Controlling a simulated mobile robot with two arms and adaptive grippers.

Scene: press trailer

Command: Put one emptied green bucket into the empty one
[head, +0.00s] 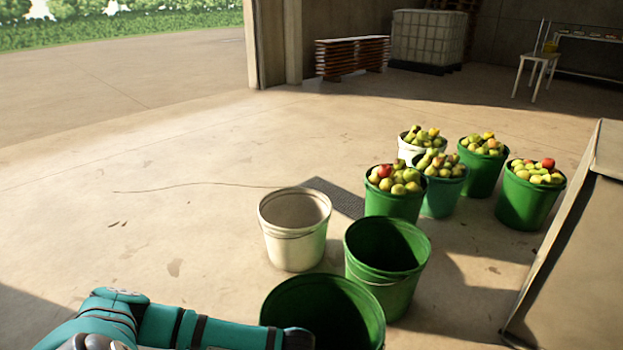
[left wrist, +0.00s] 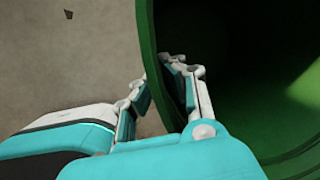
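Two empty green buckets stand close together in the head view. The nearer one (head: 372,303) is cut off by the bottom edge and partly covered by my left arm. The other (head: 388,292) stands upright just behind it to the right, its dark inside bare. In the left wrist view my left gripper (left wrist: 163,88) has one finger inside and one outside the wall of a green bucket (left wrist: 146,30). The fingers look closed on the rim. The head view does not show these fingers. I cannot tell whether the bucket is off the floor. My right gripper is not in view.
An empty white bucket (head: 293,248) stands left of the farther green bucket. Several apple-filled buckets, including a green one (head: 392,205), stand behind. A large tilted panel (head: 570,265) is at the right. A dark floor grate (head: 335,195) lies behind. The floor at the left is clear.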

